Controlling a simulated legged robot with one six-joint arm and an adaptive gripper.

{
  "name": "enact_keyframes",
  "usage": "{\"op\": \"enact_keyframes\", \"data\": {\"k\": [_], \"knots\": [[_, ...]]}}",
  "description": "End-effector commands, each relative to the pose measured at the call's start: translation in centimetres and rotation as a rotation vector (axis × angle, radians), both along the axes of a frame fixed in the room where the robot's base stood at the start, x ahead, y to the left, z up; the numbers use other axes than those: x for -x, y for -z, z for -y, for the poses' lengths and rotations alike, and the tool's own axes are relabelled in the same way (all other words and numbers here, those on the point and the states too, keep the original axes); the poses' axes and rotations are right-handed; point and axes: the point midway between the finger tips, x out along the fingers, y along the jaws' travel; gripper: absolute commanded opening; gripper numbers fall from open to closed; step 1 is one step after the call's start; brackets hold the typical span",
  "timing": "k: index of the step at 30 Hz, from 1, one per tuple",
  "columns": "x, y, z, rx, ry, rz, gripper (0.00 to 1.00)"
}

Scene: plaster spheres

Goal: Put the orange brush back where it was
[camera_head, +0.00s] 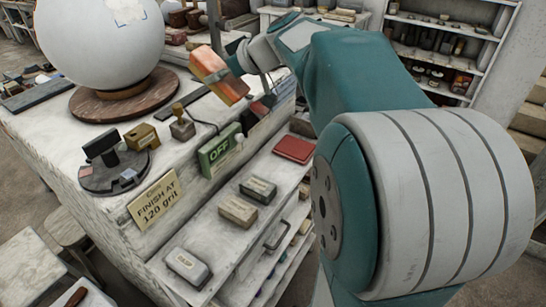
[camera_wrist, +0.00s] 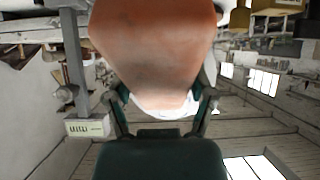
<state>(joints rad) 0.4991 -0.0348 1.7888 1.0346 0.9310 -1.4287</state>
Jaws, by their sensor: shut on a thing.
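The orange brush (camera_head: 213,73) is an orange block with a paler band, held tilted in the air above the white workbench top (camera_head: 70,125). My gripper (camera_head: 238,66) is shut on it from the right side in the head view. In the wrist view the brush (camera_wrist: 155,45) fills the upper middle, and the fingers of my gripper (camera_wrist: 160,95) close on both its sides. The brush is apart from the bench top in the head view. Its far side is hidden.
A large white sphere (camera_head: 100,40) stands on a round wooden base (camera_head: 122,98) at the back left. A green OFF sign (camera_head: 219,150) is at the bench edge.

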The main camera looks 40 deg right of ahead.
Motion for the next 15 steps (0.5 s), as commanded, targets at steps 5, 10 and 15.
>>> {"op": "enact_keyframes", "data": {"k": [5, 10, 15], "knots": [[4.4, 5.0, 1.6, 0.071, 0.025, -0.167, 0.17], [8.9, 9.3, 2.9, 0.135, 0.045, -0.325, 0.17], [13.4, 13.0, 3.9, 0.19, 0.061, -0.475, 0.17]]}}
